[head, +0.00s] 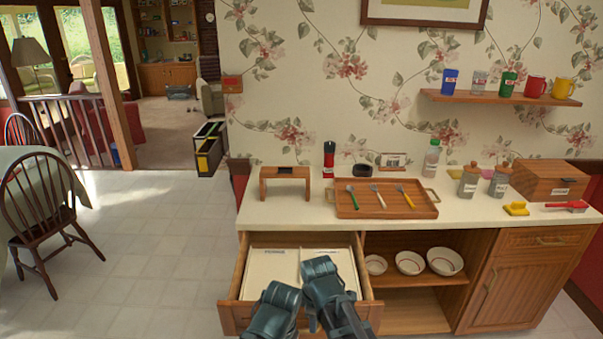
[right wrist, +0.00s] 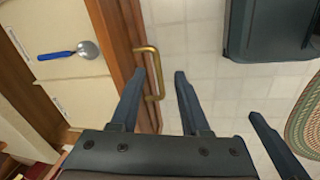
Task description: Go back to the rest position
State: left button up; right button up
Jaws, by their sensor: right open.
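My right gripper (right wrist: 160,72) is open and empty in the right wrist view. Its fingers are beside the brass handle (right wrist: 152,72) on the front of the open drawer (right wrist: 112,45); one finger is close to the handle, and I cannot tell whether it touches. In the head view my right gripper (head: 328,292) is in front of the open drawer (head: 232,309), overlapping it. My left gripper (head: 272,312) is just left of it at the bottom edge; its fingertips are hidden there. A blue-handled spoon (right wrist: 70,52) lies in a drawer compartment.
The counter (head: 300,215) bears a wooden tray (head: 345,206) with several utensils, a wooden stand (head: 285,175), bottles and a wooden box (head: 550,180). Bowls (head: 410,262) sit on an open shelf below. Tiled floor (head: 140,240) is clear at left, near a chair (head: 45,200).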

jog(key=s+d+m+g, duration=0.1)
jog(key=s+d+m, duration=0.2)
jog(key=d+m, duration=0.45)
jog(key=s+d+m, duration=0.3)
jog(key=d+m, duration=0.3)
jog(key=m, duration=0.2)
jog(key=s+a+n+g+h, duration=0.1)
jog(key=s+a+n, duration=0.3)
jog(key=a, duration=0.7)
jog(key=shift+s+r+p, duration=0.2)
jog(key=shift+s+p, duration=0.1)
jog(key=shift+s, duration=0.55)
jog(key=shift+s+a, duration=0.1)
jog(key=shift+s, duration=0.05)
